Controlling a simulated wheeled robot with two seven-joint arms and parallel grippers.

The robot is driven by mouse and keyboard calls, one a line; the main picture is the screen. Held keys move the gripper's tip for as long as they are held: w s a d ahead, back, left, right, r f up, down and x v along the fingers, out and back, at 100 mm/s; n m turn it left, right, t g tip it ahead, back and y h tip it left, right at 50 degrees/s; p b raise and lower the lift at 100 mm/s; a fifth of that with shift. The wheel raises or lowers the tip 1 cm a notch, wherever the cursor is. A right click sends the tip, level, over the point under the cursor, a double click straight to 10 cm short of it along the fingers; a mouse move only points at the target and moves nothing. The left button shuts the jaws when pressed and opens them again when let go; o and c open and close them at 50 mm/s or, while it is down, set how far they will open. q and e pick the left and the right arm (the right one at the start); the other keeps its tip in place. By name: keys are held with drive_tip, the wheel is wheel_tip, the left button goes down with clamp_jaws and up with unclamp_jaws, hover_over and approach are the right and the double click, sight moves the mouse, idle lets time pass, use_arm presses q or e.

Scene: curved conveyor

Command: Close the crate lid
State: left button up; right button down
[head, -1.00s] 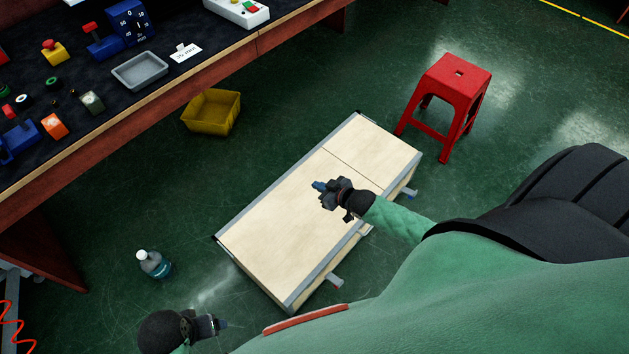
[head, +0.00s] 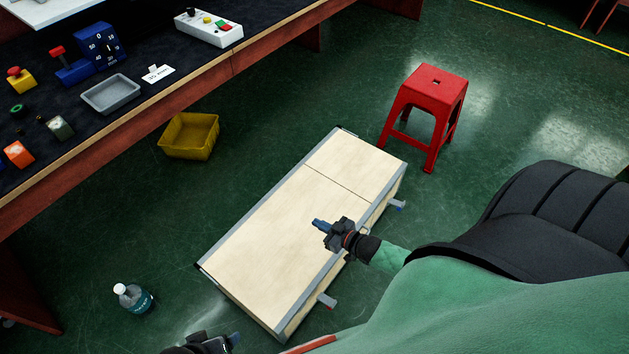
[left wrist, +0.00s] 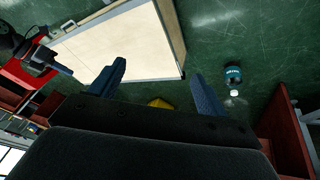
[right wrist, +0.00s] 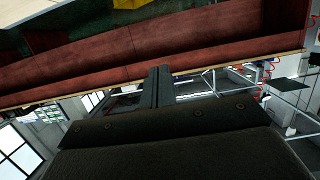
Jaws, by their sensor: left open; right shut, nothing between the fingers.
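The crate (head: 236,311) stands on the floor, a long pale wooden box with grey metal edging. Its wooden lid (head: 275,235) lies flat across the top with no clear gap, and a thin seam crosses the top near the far end. The lid also shows in the left wrist view (left wrist: 115,45). My right gripper (head: 320,226) is shut and empty, over the lid near its right-hand long edge in the head view; I cannot tell its height. My left gripper (left wrist: 157,85) is open and empty; in the head view it (head: 228,342) is partly cut off below the crate's near end.
A red stool (head: 428,100) stands beyond the far end. A yellow bin (head: 190,137) and a bottle (head: 133,298) are on the floor to the left. A cluttered workbench (head: 185,85) runs along the upper left.

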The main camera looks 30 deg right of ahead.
drive_tip(key=s+f+t+b, duration=0.1)
drive_tip(key=s+f+b, duration=0.1)
drive_tip(key=f+b, duration=0.1)
drive_tip(key=s+d+f+t+y+b, duration=0.1)
drive_tip(key=s+f+b, duration=0.1)
drive_tip(key=f+b, duration=0.2)
drive_tip(key=s+d+f+t+b, duration=0.1)
drive_tip(key=s+f+b, duration=0.1)
drive_tip(key=f, duration=0.5)
drive_tip(key=shift+d+t+b, duration=0.1)
drive_tip(key=shift+t+b, duration=0.3)
drive_tip(key=shift+b, duration=0.25)
use_arm(q)
drive_tip(key=d+f+t+b, duration=0.3)
drive_tip(key=f, duration=3.4)
drive_tip(key=shift+w+d+n+t+h, duration=0.2)
drive_tip(key=shift+w+n+t+h, duration=0.1)
drive_tip(key=shift+n+t+h, duration=0.1)
use_arm(e)
drive_tip(key=shift+s+d+f, duration=0.1)
drive_tip(key=shift+s+f, duration=0.05)
drive_tip(key=shift+f, duration=0.65)
drive_tip(key=shift+s+d+f, duration=0.1)
drive_tip(key=shift+s+f, duration=0.1)
drive_tip(key=shift+f, duration=0.6)
drive_tip(key=shift+s+f, duration=0.15)
drive_tip(key=shift+f, duration=0.65)
